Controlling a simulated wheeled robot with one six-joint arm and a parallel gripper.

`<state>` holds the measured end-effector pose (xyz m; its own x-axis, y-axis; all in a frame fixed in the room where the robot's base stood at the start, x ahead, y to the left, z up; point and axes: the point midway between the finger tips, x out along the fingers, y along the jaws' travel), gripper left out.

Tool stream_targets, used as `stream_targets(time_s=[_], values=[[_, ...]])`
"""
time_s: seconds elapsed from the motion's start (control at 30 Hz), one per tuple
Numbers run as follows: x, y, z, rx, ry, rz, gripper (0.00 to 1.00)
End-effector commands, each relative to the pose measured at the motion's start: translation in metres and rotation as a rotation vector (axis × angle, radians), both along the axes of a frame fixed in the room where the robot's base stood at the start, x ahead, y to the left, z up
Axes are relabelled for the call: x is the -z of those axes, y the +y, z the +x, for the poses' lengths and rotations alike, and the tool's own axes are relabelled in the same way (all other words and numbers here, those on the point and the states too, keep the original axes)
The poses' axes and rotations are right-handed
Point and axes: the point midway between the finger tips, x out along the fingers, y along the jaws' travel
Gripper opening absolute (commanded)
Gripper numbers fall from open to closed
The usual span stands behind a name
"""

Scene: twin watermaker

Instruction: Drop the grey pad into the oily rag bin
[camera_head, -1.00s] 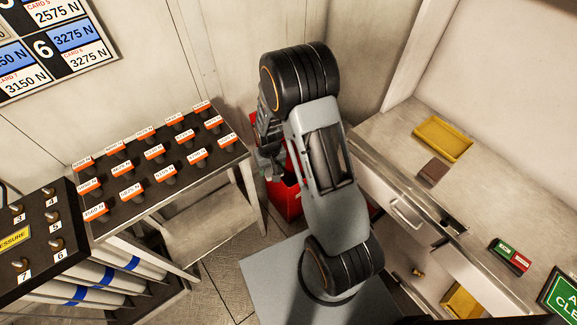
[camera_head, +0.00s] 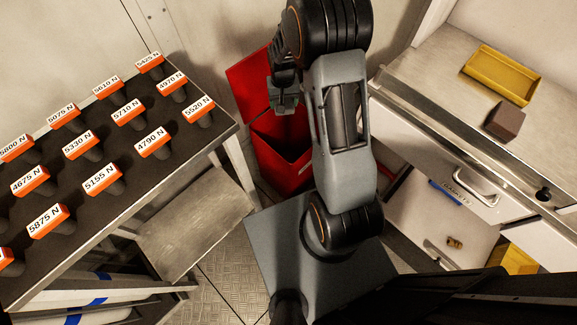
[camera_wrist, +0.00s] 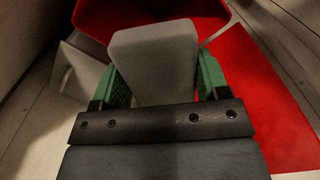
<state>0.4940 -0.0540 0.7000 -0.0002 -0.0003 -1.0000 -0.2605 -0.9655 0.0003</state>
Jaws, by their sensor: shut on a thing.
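The grey pad (camera_wrist: 153,60) is a rounded block gripped between the green fingertips of my gripper (camera_wrist: 155,80) in the wrist view. In the head view my gripper (camera_head: 284,98) hangs over the red oily rag bin (camera_head: 283,172), close to its dark opening; the pad is hard to tell from the gripper there. The bin's red lid (camera_head: 248,80) stands raised at the back left. In the wrist view the bin (camera_wrist: 95,15) lies beyond the pad at the top, with a red panel at the right. The bin's inside is mostly hidden.
A dark rack (camera_head: 60,125) with several orange-labelled plugs stands left, above a lower metal shelf (camera_head: 190,230). At right a white counter (camera_head: 440,60) holds a yellow tray (camera_head: 502,74) and a brown block (camera_head: 505,121). Drawers below it stand close to my arm.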

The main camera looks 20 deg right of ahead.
Motion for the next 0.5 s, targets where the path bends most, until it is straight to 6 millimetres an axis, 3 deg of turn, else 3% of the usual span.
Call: stream_targets(time_s=[0.03,0.1,0.3,0.5], values=[[0.033,-0.006,0.004,0.024,-0.004,-0.001,0.46],[0.049,-0.013,0.008,0.056,-0.003,-0.001,0.46],[0.087,-0.031,0.017,0.134,-0.003,-0.001,0.46],[0.11,-0.043,0.022,0.19,-0.002,-0.001,0.46]])
